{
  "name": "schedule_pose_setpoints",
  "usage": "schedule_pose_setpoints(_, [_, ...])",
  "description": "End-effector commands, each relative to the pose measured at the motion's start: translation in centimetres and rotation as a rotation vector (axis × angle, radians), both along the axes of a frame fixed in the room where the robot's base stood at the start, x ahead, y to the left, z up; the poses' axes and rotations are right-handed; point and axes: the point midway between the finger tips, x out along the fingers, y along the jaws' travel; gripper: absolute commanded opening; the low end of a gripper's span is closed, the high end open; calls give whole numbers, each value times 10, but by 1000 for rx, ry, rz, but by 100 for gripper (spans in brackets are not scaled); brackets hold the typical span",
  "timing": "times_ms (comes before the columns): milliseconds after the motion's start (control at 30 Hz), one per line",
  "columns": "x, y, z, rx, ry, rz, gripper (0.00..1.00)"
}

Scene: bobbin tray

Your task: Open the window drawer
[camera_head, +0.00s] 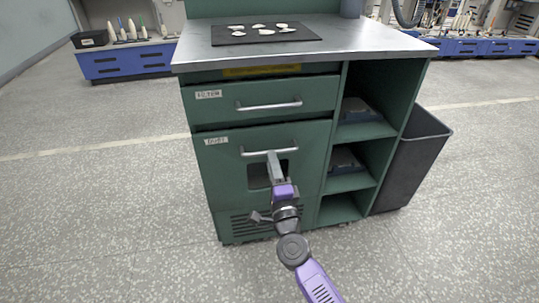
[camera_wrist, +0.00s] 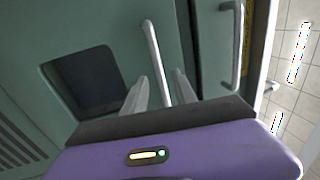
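The window drawer (camera_head: 225,165) is the lower green front of the cabinet, with a dark window opening and a bar handle (camera_head: 252,153) across its top. It looks closed. In the wrist view the dark window (camera_wrist: 88,80) is left of the handle (camera_wrist: 152,48). My gripper (camera_head: 272,156) reaches to the middle of this handle from the front. In the wrist view my gripper's two fingers (camera_wrist: 158,82) stand apart, one on each side of the bar, with gaps showing. How deep the bar sits between them is hard to tell.
Above is another closed drawer (camera_head: 225,106) with its own handle (camera_head: 268,106). Open shelves (camera_head: 352,182) are on the right, and a dark bin (camera_head: 408,165) stands beside them. The metal worktop (camera_head: 350,45) carries a black mat (camera_head: 225,38) with pale pieces. The floor in front is clear.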

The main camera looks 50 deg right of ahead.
Motion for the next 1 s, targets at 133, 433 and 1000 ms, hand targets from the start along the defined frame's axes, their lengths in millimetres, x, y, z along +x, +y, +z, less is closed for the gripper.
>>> schedule_pose_setpoints(133, [19, -14, 5, -1, -2, -1, 34])
schedule_pose_setpoints(433, [38, -25, 9, -2, 1, 1, 34])
schedule_pose_setpoints(1000, [38, -25, 9, -2, 1, 1, 0])
